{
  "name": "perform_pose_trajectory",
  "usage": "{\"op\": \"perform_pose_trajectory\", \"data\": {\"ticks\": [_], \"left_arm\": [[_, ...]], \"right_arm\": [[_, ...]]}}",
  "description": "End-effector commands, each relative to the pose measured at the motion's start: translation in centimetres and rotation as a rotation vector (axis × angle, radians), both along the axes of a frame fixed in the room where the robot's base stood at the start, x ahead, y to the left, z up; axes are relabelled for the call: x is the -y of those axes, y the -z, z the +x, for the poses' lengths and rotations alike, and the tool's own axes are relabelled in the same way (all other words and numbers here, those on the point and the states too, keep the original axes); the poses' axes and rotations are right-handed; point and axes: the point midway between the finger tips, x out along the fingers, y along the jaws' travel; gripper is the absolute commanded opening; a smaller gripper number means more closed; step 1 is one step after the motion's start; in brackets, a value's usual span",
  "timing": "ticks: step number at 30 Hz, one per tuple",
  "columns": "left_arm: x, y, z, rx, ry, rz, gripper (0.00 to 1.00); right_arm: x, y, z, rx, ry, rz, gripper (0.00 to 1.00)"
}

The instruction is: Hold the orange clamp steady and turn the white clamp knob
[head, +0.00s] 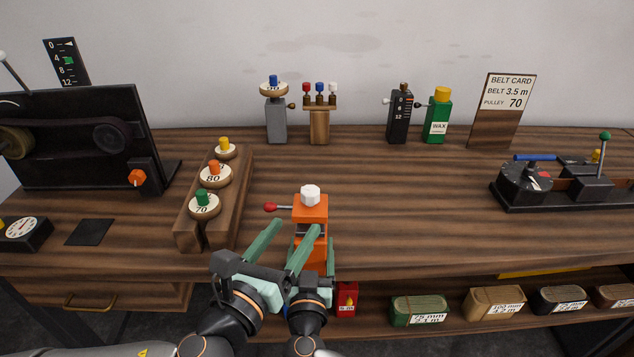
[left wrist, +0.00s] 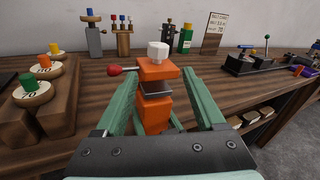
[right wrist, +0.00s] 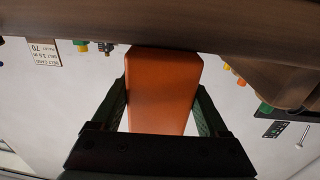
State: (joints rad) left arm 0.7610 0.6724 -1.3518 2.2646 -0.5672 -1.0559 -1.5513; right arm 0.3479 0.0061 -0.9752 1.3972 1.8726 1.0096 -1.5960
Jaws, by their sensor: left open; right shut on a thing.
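The orange clamp (head: 310,213) stands at the bench's front edge, its lower body reaching below the top. The white knob (head: 310,193) sits on its top, and a red-tipped lever sticks out left. The left wrist view shows the clamp (left wrist: 158,73) and knob (left wrist: 158,49) ahead, between the finger lines. My left gripper (head: 298,228) is open and empty, its fingertips lower and nearer than the knob. My right gripper (right wrist: 161,90) is shut on the orange clamp's body (right wrist: 163,110). In the head view my right gripper is mostly hidden behind the left one.
A wooden rack (head: 190,228) with numbered pulleys stands left of the clamp. A black machine (head: 85,130) is farther left. A black device (head: 545,192) stands at the right. The bench between clamp and device is clear. Labelled belts lie on the shelf below.

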Motion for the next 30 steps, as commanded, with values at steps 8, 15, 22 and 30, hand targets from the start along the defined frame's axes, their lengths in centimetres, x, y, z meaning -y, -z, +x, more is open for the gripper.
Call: {"op": "perform_pose_trajectory", "data": {"ticks": [8, 15, 22, 30], "left_arm": [[-0.4, -1.3, 0.3, 0.105, 0.005, 0.164, 0.71], [0.9, -1.5, 3.1, 0.111, 0.003, 0.17, 0.71], [2.7, -1.4, 7.2, 0.108, 0.003, 0.17, 0.71], [4.1, -1.4, 10.3, 0.107, 0.004, 0.168, 0.71]], "right_arm": [[-0.2, 0.6, -0.2, -0.012, -0.006, -0.001, 0.0], [-0.2, 0.6, -0.2, -0.012, -0.006, -0.001, 0.0], [-0.2, 0.6, -0.2, -0.013, -0.006, 0.0, 0.0], [-0.2, 0.6, -0.2, -0.013, -0.007, 0.0, 0.0]]}}
